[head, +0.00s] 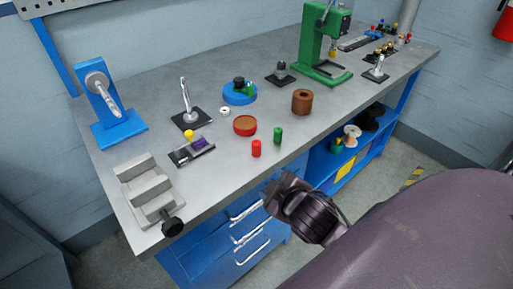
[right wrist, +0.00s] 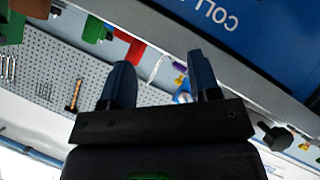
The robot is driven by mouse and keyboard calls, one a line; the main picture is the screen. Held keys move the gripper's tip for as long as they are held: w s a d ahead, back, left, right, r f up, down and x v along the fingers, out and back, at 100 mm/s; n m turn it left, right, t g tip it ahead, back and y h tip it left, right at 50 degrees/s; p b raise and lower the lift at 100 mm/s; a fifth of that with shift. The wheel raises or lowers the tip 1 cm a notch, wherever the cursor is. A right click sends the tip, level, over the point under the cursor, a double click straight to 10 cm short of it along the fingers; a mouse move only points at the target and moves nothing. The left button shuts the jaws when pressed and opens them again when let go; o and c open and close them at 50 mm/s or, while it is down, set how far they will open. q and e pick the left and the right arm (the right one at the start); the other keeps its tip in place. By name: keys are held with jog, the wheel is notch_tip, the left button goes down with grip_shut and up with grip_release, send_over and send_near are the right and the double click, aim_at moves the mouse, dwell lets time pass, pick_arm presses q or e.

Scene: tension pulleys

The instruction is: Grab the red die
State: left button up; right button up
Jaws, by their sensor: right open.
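The red die (head: 256,148) is a small upright red cylinder near the front edge of the grey workbench (head: 215,185). A similar green cylinder (head: 278,135) stands just to its right. In the right wrist view, which is upside down, a red piece (right wrist: 131,47) that looks like the die shows beyond the left finger, partly hidden by it. My right gripper (right wrist: 163,75) is open, with nothing between its two fingers. In the head view my right gripper (head: 278,190) is in front of the bench edge, apart from the die; its fingers are hard to make out. My left gripper is not in view.
A brown-topped red round dish (head: 245,125) sits just behind the die. A brown spool (head: 302,101), a green press (head: 325,45) and a grey vise (head: 152,190) stand on the bench. Blue drawers with handles (head: 245,228) are below. Bare bench lies left of the die.

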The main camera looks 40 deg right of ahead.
jog(key=w+a+r+n+t, duration=0.1)
jog(key=w+r+n, duration=0.1)
jog(key=w+a+r+n+t+y, duration=0.1)
jog(key=w+r+t, duration=0.1)
jog(key=r, duration=0.1)
jog(key=w+a+r+n+t+y, duration=0.1)
jog(key=w+r+n+t, duration=0.1)
jog(key=shift+r+n, duration=0.3)
jog(key=w+a+r+n+y, duration=0.3)
jog(key=a+r+n+y, duration=0.6)
jog(key=n+y, duration=0.55)
jog(key=n+g+h, duration=1.4)
jog(key=n+g, duration=0.3)
jog(key=n, duration=1.2)
send_over(256, 142)
jog(key=a, duration=0.1)
jog(key=f, duration=0.5)
jog(key=shift+s+f, duration=0.15)
jog(key=shift+s, duration=0.05)
jog(key=shift+d+f, duration=0.15)
jog(key=shift+f, duration=0.1)
notch_tip(256, 142, down, 5)
jog(key=shift+r, duration=0.1)
jog(key=shift+w+d+f, duration=0.1)
jog(key=shift+d+f, duration=0.1)
jog(key=shift+f, duration=1.15)
jog(key=shift+w+d+f, duration=0.1)
jog(key=shift+d+f, duration=0.05)
jog(key=shift+f, duration=1.15)
jog(key=c, duration=1)
